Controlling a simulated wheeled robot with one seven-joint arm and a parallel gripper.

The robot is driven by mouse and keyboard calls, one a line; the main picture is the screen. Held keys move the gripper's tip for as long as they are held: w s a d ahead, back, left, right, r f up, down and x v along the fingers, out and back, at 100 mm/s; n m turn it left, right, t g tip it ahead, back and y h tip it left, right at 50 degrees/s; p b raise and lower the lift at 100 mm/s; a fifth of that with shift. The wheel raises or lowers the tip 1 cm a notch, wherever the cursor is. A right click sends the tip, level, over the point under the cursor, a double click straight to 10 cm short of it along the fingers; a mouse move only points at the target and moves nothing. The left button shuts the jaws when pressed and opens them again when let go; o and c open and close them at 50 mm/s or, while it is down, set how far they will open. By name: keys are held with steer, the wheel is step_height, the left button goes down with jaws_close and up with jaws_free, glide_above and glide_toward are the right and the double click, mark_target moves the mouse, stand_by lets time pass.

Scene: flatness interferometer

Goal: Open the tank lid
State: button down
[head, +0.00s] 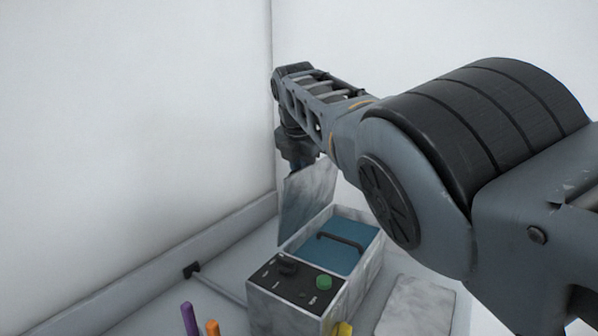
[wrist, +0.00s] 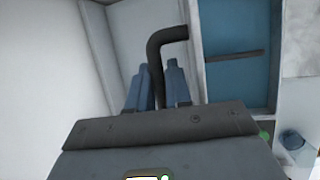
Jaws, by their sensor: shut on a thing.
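The tank (head: 370,255) is a pale marbled box with a blue interior (head: 335,256) and a dark bar (head: 343,241) inside. Its lid (head: 308,198) stands raised and steeply tilted at the tank's back left side, leaving the tank open on top. In the wrist view, my gripper (wrist: 157,85) has its two blue fingers shut on the dark bent handle (wrist: 165,38) of the lid. The blue tank interior (wrist: 236,80) shows to the right of the fingers. In the head view, my gripper is partly hidden behind the lid.
A black control panel (head: 297,288) with a knob and a green button (head: 324,282) is at the tank's front. A marbled slab (head: 417,305) lies to the right. Purple (head: 189,318) and orange (head: 212,327) upright pieces stand at front left. White walls enclose the back and left.

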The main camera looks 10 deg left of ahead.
steer(key=shift+s+a+f, duration=0.1)
steer(key=shift+f, duration=0.2)
steer(key=c, duration=1.4)
jaws_free()
steer(key=shift+r, duration=0.1)
steer(key=shift+r+b, duration=0.1)
steer(key=shift+b, duration=0.35)
steer(key=shift+r+b, duration=0.15)
steer(key=shift+b, duration=0.25)
steer(key=shift+s+r+b, duration=0.3)
steer(key=shift+r+b, duration=0.2)
steer(key=shift+b, duration=0.55)
steer(key=v, duration=0.6)
steer(key=shift+b, duration=0.4)
steer(key=shift+r, duration=0.15)
